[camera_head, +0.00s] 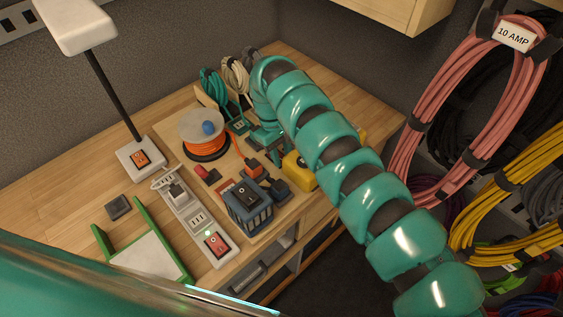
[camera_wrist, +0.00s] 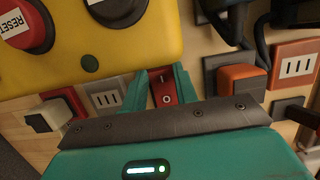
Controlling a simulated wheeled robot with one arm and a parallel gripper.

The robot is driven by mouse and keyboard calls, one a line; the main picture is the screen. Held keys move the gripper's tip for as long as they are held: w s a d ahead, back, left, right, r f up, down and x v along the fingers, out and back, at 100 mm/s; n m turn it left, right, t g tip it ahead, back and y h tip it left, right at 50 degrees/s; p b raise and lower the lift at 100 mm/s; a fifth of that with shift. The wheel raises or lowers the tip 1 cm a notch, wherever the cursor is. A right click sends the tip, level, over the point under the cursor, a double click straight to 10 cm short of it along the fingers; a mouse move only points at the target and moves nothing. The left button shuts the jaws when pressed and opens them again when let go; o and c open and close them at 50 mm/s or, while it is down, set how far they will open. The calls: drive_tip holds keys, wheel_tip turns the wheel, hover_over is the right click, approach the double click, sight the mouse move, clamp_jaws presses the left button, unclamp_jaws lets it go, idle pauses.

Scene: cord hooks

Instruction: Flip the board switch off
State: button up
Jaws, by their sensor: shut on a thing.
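The board switch (camera_wrist: 165,92) is a red rocker marked I and O, seen in the wrist view between my two teal fingers. My gripper (camera_wrist: 162,76) is shut on it, one finger along each side. Which way the rocker is tipped I cannot tell, as the dark edge of my gripper covers its lower part. In the head view my gripper (camera_head: 268,142) is over the far part of the wooden board (camera_head: 222,172), and my arm hides the switch.
A yellow box (camera_wrist: 110,45) with a red RESET button is close beside my fingers. An orange plug (camera_wrist: 243,83) sits right of them. The head view shows a power strip (camera_head: 180,206) with a red switch, a cable spool (camera_head: 206,143) and a blue box (camera_head: 250,212).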

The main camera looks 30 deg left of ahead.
drive_tip(key=shift+w+f+h+b, duration=0.15)
drive_tip(key=shift+h+b, duration=0.15)
drive_tip(key=shift+b, duration=0.85)
drive_tip(key=shift+r, duration=0.3)
drive_tip(key=o, duration=1)
drive_tip(key=shift+r+p, duration=0.1)
drive_tip(key=shift+p, duration=0.5)
drive_tip(key=shift+d+p, duration=0.15)
drive_tip(key=shift+p, duration=1)
drive_tip(key=shift+d+p, duration=0.1)
drive_tip(key=shift+p, duration=0.45)
drive_tip(key=y+p, duration=0.1)
drive_tip(key=p, duration=0.3)
drive_tip(key=y+p, duration=0.1)
drive_tip(key=p, duration=0.3)
